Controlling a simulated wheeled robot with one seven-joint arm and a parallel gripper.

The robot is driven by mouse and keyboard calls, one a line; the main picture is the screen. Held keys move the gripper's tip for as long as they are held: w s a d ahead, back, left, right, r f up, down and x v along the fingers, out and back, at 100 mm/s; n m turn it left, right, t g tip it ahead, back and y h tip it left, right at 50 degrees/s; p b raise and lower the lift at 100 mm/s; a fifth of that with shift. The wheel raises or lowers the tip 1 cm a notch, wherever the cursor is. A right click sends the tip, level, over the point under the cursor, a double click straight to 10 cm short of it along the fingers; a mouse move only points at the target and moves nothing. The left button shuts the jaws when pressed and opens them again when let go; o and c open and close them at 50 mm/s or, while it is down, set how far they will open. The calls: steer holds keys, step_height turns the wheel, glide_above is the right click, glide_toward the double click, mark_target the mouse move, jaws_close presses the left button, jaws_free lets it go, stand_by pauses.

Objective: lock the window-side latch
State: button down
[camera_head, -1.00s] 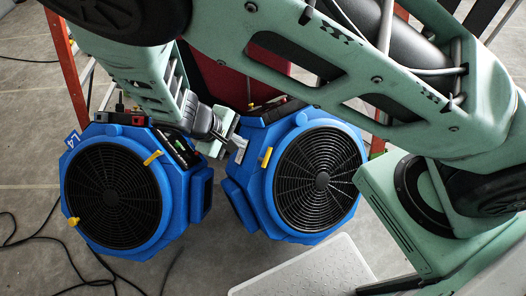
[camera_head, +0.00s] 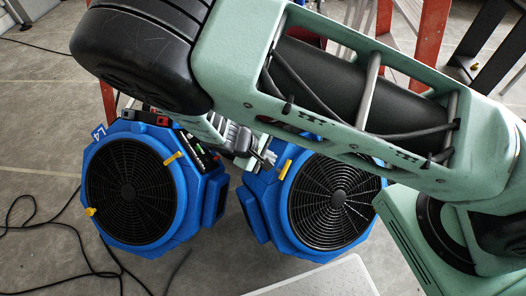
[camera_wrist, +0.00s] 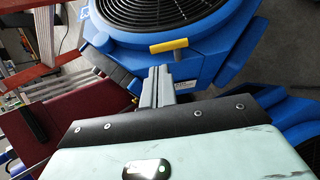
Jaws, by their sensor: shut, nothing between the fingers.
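Two blue fan units with round black grilles stand side by side on the floor: a left one (camera_head: 128,190) and a right one (camera_head: 337,203). My gripper (camera_head: 268,158) is shut and empty, just left of the right unit's latch. Its fingertips (camera_wrist: 157,70) sit just below the latch in the wrist view; contact is unclear.
A dark red case (camera_wrist: 75,130) and an orange ladder (camera_wrist: 25,75) stand beside the units. A black cable (camera_head: 80,255) lies on the grey floor at left. A pale board (camera_head: 325,280) is at bottom centre. My arm covers much of the upper head view.

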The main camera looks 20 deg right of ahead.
mark_target(286, 165)
steer(key=x, duration=0.8)
